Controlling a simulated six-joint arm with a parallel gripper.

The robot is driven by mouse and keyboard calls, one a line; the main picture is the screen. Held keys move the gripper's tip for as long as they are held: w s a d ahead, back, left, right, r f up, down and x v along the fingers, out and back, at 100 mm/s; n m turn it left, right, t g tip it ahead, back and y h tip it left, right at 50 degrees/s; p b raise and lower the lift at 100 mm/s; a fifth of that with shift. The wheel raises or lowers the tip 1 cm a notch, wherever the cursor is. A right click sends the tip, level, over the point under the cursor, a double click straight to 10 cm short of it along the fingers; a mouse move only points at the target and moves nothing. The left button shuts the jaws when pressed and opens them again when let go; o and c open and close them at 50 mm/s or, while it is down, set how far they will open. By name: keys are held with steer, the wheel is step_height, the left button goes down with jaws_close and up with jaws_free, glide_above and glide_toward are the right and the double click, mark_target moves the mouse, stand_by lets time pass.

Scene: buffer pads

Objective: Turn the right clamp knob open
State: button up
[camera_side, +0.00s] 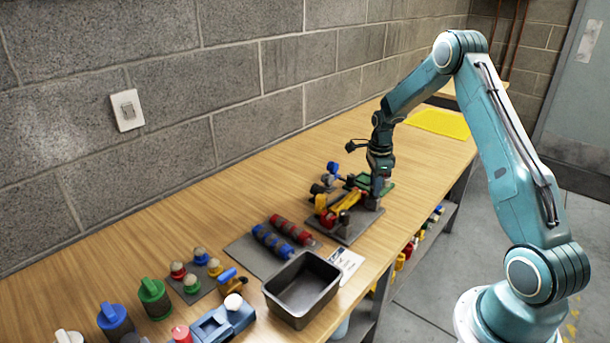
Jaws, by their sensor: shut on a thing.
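The clamp fixture (344,229) sits on the wooden bench, with a grey base, yellow bars, red parts and dark knobs. My gripper (377,190) points down at the right end of the fixture, with its jaws shut. The right clamp knob seems to be between the fingers; the fingers hide it, so its turn angle cannot be told. A green plate (388,187) shows just behind the gripper. A blue-topped part (332,169) stands at the back left of the fixture.
An empty dark bin (303,288) stands near the bench's front edge. Red and blue rollers (272,241) lie on a grey mat left of the fixture. Several coloured knobs and jars crowd the near left. A yellow mat (440,121) lies at the far end. A printed card (346,262) is beside the bin.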

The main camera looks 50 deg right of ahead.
steer(key=o, duration=1)
steer(key=shift+r, duration=0.1)
step_height(320, 180, up, 14)
stand_by(0.5)
